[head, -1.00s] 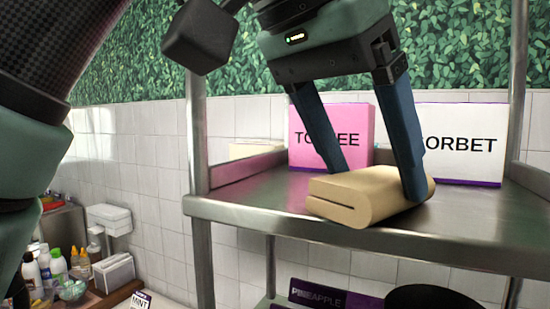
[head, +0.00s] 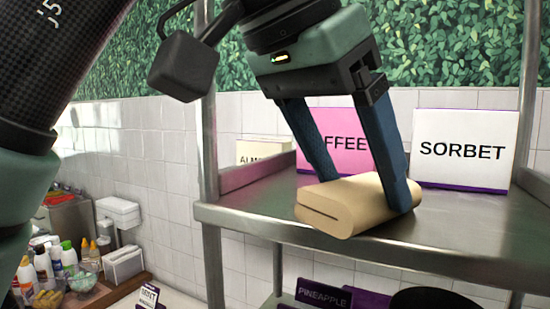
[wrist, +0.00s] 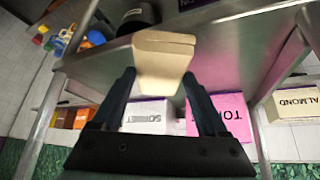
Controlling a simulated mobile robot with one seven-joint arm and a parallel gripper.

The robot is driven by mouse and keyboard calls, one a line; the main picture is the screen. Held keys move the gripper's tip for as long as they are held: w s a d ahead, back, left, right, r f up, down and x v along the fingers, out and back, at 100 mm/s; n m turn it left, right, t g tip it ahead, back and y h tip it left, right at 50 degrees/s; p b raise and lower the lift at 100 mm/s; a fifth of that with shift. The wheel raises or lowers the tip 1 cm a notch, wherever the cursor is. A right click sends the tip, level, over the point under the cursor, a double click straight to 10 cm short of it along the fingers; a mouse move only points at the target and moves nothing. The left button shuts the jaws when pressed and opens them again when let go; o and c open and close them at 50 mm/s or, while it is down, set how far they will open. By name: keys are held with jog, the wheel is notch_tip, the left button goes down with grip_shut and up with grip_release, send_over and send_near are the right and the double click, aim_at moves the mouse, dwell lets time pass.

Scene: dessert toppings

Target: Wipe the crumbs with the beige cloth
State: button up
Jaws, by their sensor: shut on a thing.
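The beige cloth (head: 345,207) is a folded, rounded block at the front edge of the metal shelf. My gripper (head: 362,190) is shut on it, with one blue finger on each side. In the wrist view the cloth (wrist: 162,62) sits between the fingertips of my gripper (wrist: 160,85). I cannot tell whether the cloth touches the shelf or is slightly above it. No crumbs can be made out in either view.
The shelf (head: 465,235) holds a pink toffee box (head: 345,135) and a white sorbet box (head: 462,150) behind the cloth. A metal post (head: 210,150) stands left. Below are a pineapple label (head: 323,294) and a dark round object (head: 435,299). Bottles (head: 45,265) stand lower left.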

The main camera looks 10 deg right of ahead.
jog(key=shift+w+d, duration=0.35)
jog(key=shift+w, duration=0.05)
jog(key=shift+w+d, duration=0.55)
jog(key=shift+w, duration=0.25)
jog(key=shift+w+d, duration=0.55)
jog(key=shift+w, duration=0.3)
jog(key=shift+w+d, duration=0.55)
jog(key=shift+w, duration=0.25)
jog(key=shift+r, duration=3)
